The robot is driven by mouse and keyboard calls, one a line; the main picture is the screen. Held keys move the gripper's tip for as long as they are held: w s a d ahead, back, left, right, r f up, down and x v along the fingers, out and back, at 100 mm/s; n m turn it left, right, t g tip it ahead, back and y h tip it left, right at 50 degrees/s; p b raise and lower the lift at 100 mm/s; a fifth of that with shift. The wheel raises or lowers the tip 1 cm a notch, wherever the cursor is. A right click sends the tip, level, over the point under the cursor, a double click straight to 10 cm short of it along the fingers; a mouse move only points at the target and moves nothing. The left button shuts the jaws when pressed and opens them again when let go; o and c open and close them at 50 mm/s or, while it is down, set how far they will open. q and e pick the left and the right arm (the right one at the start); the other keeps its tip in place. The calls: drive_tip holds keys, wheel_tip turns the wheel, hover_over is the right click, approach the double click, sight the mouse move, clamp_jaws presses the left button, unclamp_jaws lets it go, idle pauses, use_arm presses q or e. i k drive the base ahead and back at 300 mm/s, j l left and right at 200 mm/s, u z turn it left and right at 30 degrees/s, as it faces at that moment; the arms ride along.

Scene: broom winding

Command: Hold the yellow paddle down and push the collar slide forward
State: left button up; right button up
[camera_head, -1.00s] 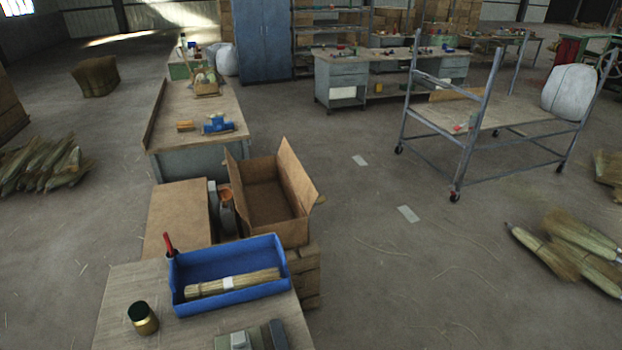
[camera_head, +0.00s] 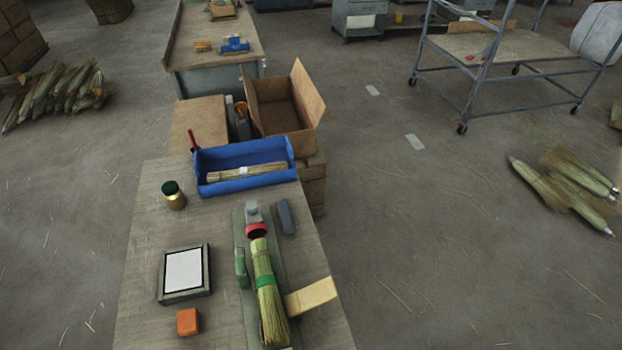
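A pale yellow paddle (camera_head: 311,296) sticks out to the right of a straw bundle (camera_head: 265,280) near the front of the workbench (camera_head: 145,270). The bundle lies lengthwise on a long grey-green fixture (camera_head: 247,318) and has a green band around it. At its far end is a red ring (camera_head: 257,230), with a grey block (camera_head: 253,211) just beyond it; this may be the collar slide, but I cannot tell for sure. A green block (camera_head: 241,268) sits left of the bundle. Neither of my grippers is in view.
A blue bin (camera_head: 243,168) holding a straw bundle stands at the bench's far end. A dark-lidded jar (camera_head: 174,195), a framed white panel (camera_head: 184,272), an orange block (camera_head: 188,321) and a dark grey bar (camera_head: 285,216) lie around the fixture. An open cardboard box (camera_head: 282,112) stands beyond.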

sight(255, 228)
drive_tip(key=i+l+u, duration=0.1)
drive_tip(key=i+u, duration=0.2)
drive_tip(key=u, duration=0.15)
drive_tip(key=i+l+u, duration=0.2)
drive_tip(key=u, duration=0.2)
drive_tip(key=i+l+u, duration=0.25)
drive_tip(key=u, duration=0.2)
drive_tip(key=i+l+u, duration=0.2)
drive_tip(key=l+u, duration=0.25)
drive_tip(key=i+l+u, duration=0.1)
drive_tip(key=l+u, duration=1.65)
drive_tip(key=k+j, duration=0.05)
drive_tip(key=j, duration=0.05)
